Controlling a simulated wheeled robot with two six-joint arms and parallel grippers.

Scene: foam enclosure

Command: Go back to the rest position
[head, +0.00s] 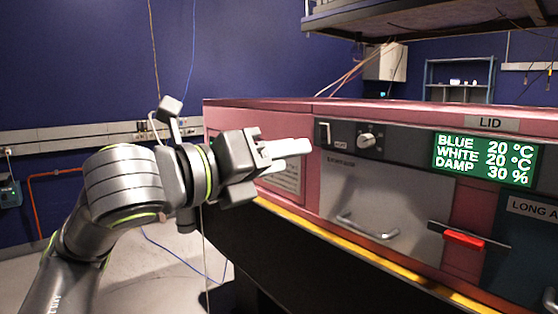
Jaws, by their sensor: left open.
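My left gripper (290,156) is in the head view, its arm coming in from the lower left. Its light fingers point right, in front of the pink foam enclosure (265,117). The jaws are open and I see nothing between them. The fingers look close to the enclosure's front, left of the dark control strip; I cannot tell the exact gap. My right gripper is not in view.
The enclosure front has a knob (366,141), a green display (485,159), a grey door with a handle (368,228) and a red handle (464,239). A yellow edge strip (335,241) runs below. Open floor (165,270) lies at lower left.

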